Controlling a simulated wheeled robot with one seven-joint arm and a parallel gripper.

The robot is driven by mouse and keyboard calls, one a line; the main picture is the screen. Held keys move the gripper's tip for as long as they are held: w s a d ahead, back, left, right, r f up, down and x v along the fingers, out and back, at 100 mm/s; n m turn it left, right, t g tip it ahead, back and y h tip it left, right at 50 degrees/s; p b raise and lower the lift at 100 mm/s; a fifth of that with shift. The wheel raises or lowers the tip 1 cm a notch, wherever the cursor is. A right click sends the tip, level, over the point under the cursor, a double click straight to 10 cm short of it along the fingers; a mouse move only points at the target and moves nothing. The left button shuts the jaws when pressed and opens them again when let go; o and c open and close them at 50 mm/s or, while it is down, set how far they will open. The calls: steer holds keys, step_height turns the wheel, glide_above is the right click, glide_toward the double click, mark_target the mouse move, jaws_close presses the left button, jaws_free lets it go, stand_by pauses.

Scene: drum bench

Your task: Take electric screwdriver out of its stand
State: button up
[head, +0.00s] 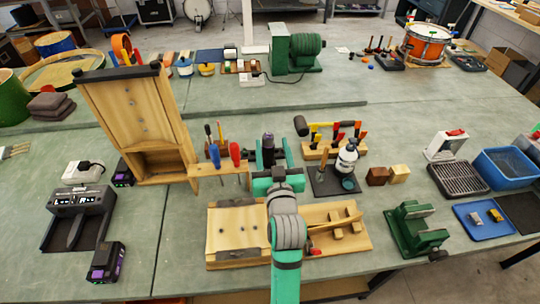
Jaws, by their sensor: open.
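A dark, upright tool with a purplish top, which looks like the electric screwdriver (268,146), stands near the middle of the bench. Its lower part and its stand are mostly hidden behind my gripper, so I cannot tell how it sits in the stand. My gripper (275,173) is at the end of my teal and grey arm, on the near side of the screwdriver. It is open. The screwdriver appears just beyond it or between its fingers; I cannot tell whether they touch.
A wooden rack with screwdrivers (235,153) stands close on the left, beside a tall wooden frame (140,110). On the right are a wooden tool rack (318,153), a white bottle (347,157) and wooden blocks. A wooden board (236,232) lies in front.

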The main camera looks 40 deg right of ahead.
steer(key=x, duration=0.7)
steer(key=shift+a, duration=0.3)
steer(key=shift+w, duration=0.15)
jaws_close()
